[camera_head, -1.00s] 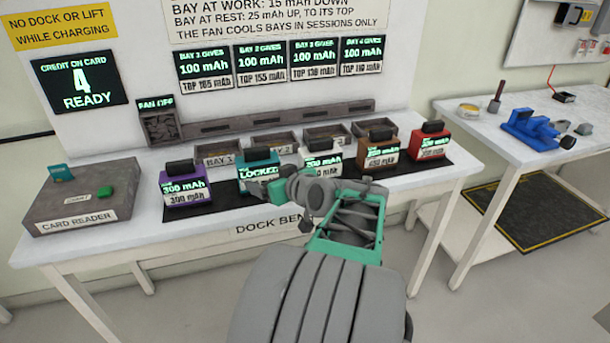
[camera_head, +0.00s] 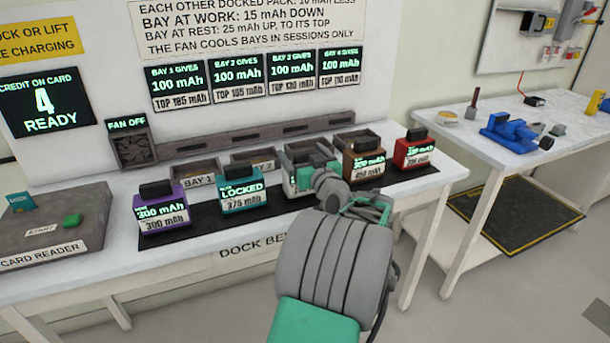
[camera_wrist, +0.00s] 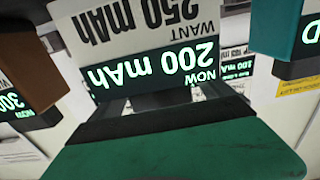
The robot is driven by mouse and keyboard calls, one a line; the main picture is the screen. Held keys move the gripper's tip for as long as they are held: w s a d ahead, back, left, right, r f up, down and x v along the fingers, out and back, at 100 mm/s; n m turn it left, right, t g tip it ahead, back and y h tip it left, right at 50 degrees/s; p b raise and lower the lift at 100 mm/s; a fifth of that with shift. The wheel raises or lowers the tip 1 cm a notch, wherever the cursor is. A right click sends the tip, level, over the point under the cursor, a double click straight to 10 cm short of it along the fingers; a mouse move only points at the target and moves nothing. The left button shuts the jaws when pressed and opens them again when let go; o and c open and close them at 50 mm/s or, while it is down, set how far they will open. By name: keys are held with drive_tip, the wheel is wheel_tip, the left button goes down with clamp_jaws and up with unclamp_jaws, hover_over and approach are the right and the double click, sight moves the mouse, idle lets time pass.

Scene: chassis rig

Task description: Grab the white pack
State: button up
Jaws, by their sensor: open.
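The white pack (camera_head: 297,160) stands on the dark strip of the dock bench, between the teal and brown packs. My arm hides most of it in the head view. In the wrist view the white pack (camera_wrist: 150,28) fills the top centre, upside down, its labels reading "WANT 250 mAh" and "NOW 200 mAh". My gripper (camera_head: 311,176) is at its front in the head view, open. Its green body (camera_wrist: 180,150) spans the bottom of the wrist view, close to the pack. The fingertips are hard to make out, and I cannot tell whether they touch it.
The teal pack (camera_head: 241,192), marked LOCKED, stands left of the white one. The brown pack (camera_head: 364,165) is close on its right. A purple pack (camera_head: 162,210) and red pack (camera_head: 414,152) flank them. Empty bays (camera_head: 252,160) lie behind; the card reader (camera_head: 60,228) is at left.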

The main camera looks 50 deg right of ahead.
drive_tip(key=shift+w+d, duration=0.3)
drive_tip(key=shift+w, duration=0.2)
drive_tip(key=shift+c, duration=0.4)
clamp_jaws()
